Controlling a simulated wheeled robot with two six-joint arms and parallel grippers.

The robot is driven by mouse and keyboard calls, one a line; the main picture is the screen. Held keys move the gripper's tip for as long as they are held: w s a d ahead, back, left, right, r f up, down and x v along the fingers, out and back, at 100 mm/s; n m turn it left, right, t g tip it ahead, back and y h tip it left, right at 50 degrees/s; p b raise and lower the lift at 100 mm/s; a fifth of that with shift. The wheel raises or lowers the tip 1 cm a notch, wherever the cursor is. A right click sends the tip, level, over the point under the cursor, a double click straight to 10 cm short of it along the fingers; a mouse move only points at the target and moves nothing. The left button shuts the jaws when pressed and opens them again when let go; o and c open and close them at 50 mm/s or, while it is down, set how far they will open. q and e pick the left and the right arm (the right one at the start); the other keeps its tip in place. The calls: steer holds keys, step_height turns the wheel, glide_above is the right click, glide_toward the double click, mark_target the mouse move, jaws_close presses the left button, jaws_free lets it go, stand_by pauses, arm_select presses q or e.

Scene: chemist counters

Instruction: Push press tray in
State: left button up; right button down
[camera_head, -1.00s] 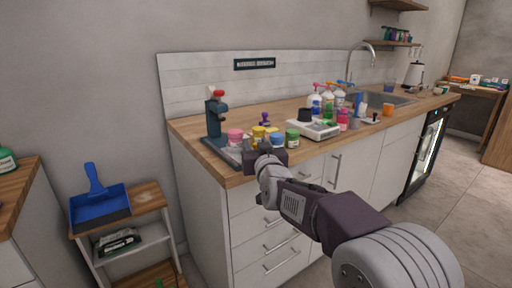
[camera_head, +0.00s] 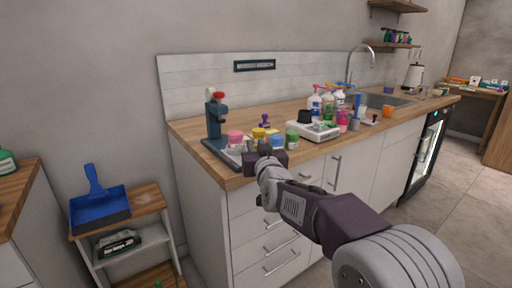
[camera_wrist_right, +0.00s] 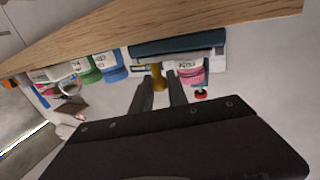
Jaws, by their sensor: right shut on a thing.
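The press (camera_head: 214,122) stands upright at the left end of the wooden counter, a dark teal frame with a red top, and its teal base shows in the right wrist view (camera_wrist_right: 180,45). The light grey press tray (camera_wrist_right: 190,56) lies at the base; in the head view jars and my gripper hide much of it. A yellow, knob-like handle (camera_wrist_right: 157,76) sits between my right fingertips, seemingly on the tray's front. My right gripper (camera_head: 264,153) is at the counter's front edge, shut on this handle (camera_wrist_right: 160,88). My left gripper is not in view.
Pink (camera_head: 235,138), yellow (camera_head: 258,134), blue (camera_head: 277,142) and green (camera_head: 292,140) jars crowd around the gripper. A white scale (camera_head: 313,130) stands to the right, with spray bottles (camera_head: 314,103) behind. Drawers lie below the counter edge.

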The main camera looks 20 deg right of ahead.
stand_by(0.8)
